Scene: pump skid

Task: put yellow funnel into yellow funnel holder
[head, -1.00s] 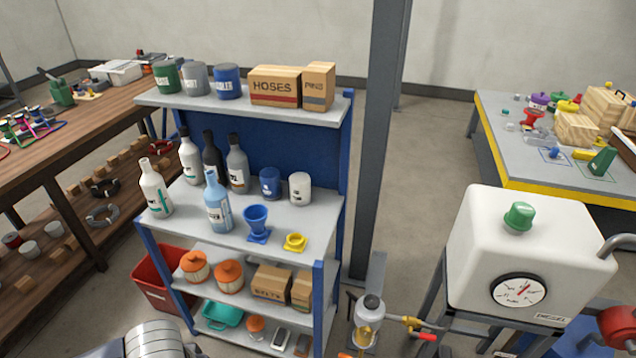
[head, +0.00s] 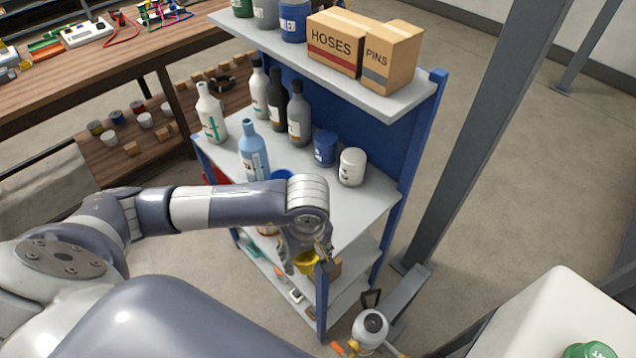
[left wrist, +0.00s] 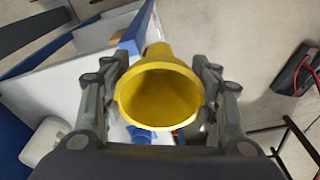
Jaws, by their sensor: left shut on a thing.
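My left gripper (head: 306,250) is shut on the yellow funnel (head: 306,265) at the front right corner of the blue shelf unit. In the left wrist view the yellow funnel (left wrist: 160,95) sits between both fingers of my left gripper (left wrist: 160,100), its wide mouth facing the camera and its narrow spout pointing away. The yellow funnel holder is not visible now; my arm and gripper cover that part of the middle shelf in the head view. My right gripper is not in view.
A blue funnel (head: 283,175) is partly hidden behind my arm. A corner post (head: 321,300) rises beside my gripper. A grey column (head: 490,130) stands right.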

